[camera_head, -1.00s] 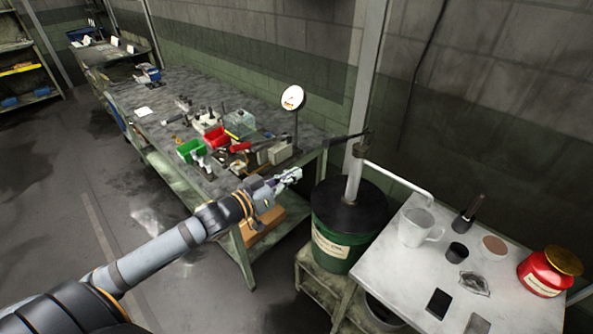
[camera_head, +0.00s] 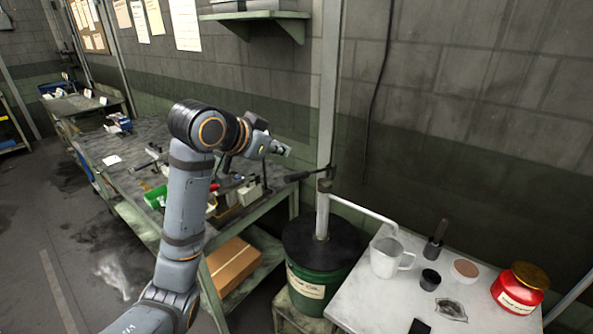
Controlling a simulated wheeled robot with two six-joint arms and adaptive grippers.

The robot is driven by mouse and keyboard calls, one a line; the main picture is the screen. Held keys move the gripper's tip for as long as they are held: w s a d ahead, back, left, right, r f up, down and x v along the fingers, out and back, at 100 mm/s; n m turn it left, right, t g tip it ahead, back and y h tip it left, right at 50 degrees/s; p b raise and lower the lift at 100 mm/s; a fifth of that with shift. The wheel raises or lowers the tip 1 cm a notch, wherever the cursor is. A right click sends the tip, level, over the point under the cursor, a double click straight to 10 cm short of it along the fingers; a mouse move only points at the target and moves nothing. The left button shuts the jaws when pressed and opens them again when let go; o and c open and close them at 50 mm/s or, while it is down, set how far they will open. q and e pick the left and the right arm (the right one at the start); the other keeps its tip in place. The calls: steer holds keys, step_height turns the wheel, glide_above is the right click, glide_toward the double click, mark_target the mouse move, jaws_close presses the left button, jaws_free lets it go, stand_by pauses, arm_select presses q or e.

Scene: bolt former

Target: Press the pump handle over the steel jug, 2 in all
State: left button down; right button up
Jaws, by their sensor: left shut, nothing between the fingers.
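The pump stands upright on a green drum (camera_head: 318,284) with a black lid. Its dark handle (camera_head: 299,177) sticks out to the left from the pump head. The pump's white spout (camera_head: 365,209) runs right and ends over the steel jug (camera_head: 388,258), which stands on the pale table. My left gripper (camera_head: 285,151) is shut and empty. In the picture it is above and a little left of the handle, with a small gap between them. My right gripper is not in view.
The pale side table (camera_head: 362,303) also holds a black cup (camera_head: 430,279), a dark-handled tool (camera_head: 435,241), a round disc (camera_head: 465,268) and a red jar (camera_head: 519,288). A cluttered workbench (camera_head: 130,183) is at left, with a cardboard box (camera_head: 232,265) on its lower shelf.

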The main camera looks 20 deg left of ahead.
arm_select(q)
steer(key=shift+a, duration=0.1)
steer(key=shift+w+f, duration=0.1)
steer(key=p, duration=0.3)
glide_above(295, 176)
steer(key=d, duration=0.1)
step_height(295, 176, down, 4)
steer(key=f, duration=0.2)
steer(key=f+p, duration=0.1)
steer(key=f, duration=0.1)
steer(key=shift+w+a, duration=0.15)
steer(key=shift+a, duration=0.25)
steer(key=shift+s+a+f, duration=0.2)
steer(key=shift+a+f, duration=0.05)
steer(key=shift+f, duration=0.1)
steer(key=shift+d+f, duration=0.1)
steer(key=shift+w, duration=0.1)
